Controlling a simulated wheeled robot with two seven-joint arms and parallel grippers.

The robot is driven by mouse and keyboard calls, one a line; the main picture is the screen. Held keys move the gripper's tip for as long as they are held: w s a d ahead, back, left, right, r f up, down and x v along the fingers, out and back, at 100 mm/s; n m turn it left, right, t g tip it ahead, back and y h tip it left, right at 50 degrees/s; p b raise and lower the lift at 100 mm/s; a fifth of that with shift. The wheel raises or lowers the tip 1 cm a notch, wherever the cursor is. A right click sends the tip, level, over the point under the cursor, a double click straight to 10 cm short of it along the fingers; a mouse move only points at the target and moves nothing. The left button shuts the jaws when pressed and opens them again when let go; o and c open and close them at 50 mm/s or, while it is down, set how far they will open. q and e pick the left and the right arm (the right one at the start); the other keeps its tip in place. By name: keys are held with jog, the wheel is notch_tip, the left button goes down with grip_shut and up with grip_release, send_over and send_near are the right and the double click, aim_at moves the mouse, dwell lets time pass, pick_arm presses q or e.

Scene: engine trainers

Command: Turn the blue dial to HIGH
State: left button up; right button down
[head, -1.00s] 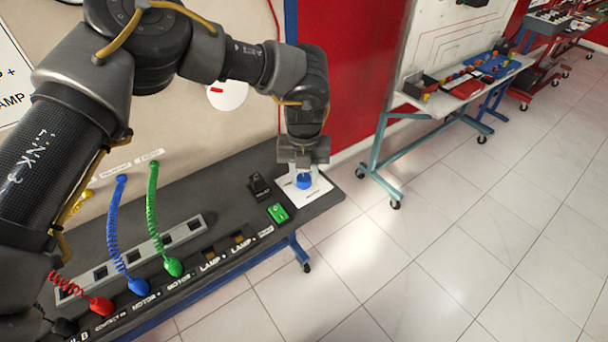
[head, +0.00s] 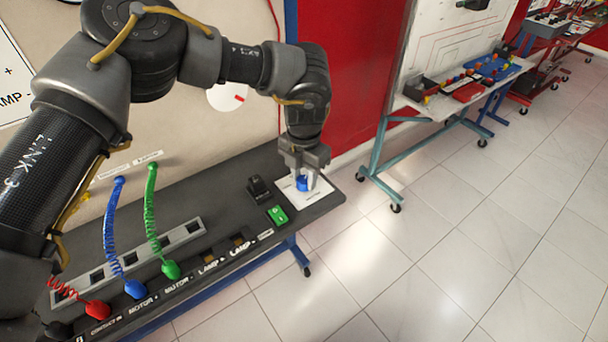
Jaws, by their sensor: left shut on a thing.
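The blue dial (head: 302,184) sits on a white plate (head: 316,194) at the right end of the dark bench panel. My left gripper (head: 305,180) points down over it and is shut on the dial, with a finger on either side. The fingers and wrist cover part of the dial, and the plate's lettering is too small to read. My right gripper is out of view.
A green switch (head: 277,215) and a black switch (head: 259,188) stand just left of the dial. Coiled blue (head: 112,230) and green (head: 152,215) cables rise farther left. A round white gauge (head: 228,96) with a red mark is partly behind my arm.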

aim_at(304, 179)
pick_arm(q)
jog(key=shift+r, duration=0.1)
dwell(0.3)
jog(key=o, duration=1)
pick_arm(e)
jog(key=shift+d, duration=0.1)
pick_arm(q)
notch_tip(304, 179, up, 11)
jog(key=shift+f+b, duration=0.15)
jog(key=shift+b, duration=0.55)
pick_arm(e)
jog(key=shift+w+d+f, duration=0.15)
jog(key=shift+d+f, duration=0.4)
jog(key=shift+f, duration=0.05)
